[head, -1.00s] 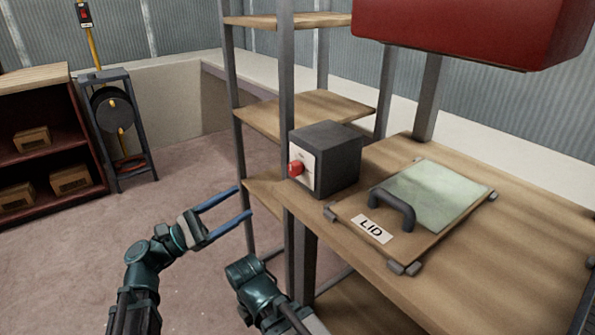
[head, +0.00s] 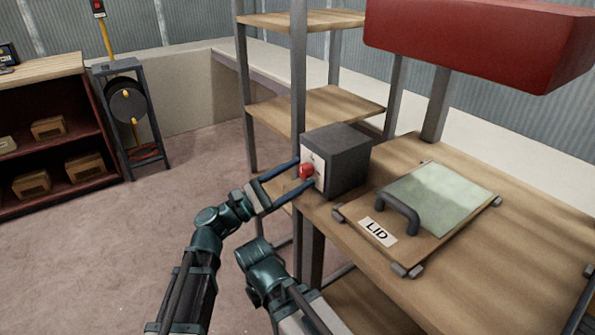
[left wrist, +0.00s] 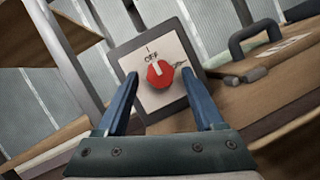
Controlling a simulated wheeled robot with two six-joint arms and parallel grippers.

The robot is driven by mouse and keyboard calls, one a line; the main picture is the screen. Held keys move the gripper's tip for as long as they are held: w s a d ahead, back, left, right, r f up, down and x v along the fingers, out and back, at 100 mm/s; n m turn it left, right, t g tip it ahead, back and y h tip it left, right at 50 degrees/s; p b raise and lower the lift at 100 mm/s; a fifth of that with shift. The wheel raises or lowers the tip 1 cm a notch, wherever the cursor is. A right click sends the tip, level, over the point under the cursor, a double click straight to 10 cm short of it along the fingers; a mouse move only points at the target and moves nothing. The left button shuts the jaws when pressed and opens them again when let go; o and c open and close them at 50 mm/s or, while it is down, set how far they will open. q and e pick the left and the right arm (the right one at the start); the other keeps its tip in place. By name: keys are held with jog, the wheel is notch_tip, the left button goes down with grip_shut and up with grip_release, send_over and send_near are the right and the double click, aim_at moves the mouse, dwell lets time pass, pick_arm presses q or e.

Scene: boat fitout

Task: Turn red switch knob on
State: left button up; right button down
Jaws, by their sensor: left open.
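The red switch knob (head: 306,171) sits on the white front plate of a dark grey box (head: 345,158) on the wooden bench. In the left wrist view the knob (left wrist: 160,74) shows a pale pointer mark, directed toward the "OFF" label on the plate (left wrist: 150,48). A second label to its right is too blurred to read. My left gripper (head: 300,174) is open, with its two blue fingers reaching toward the knob. In the left wrist view the knob lies between the fingers (left wrist: 165,92); contact is not visible. My right arm shows low in the head view, but its gripper cannot be made out.
A hatch marked "LID" (head: 378,231) with a dark handle (head: 397,212) lies on the bench (head: 470,270) right of the box. A grey shelf post (head: 299,80) stands close behind the left fingers. A red overhead housing (head: 470,40) hangs above the bench.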

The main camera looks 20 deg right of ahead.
pick_arm(q)
jog(key=shift+d+r, duration=0.1)
jog(key=shift+d, duration=0.1)
grip_shut()
dwell(0.3)
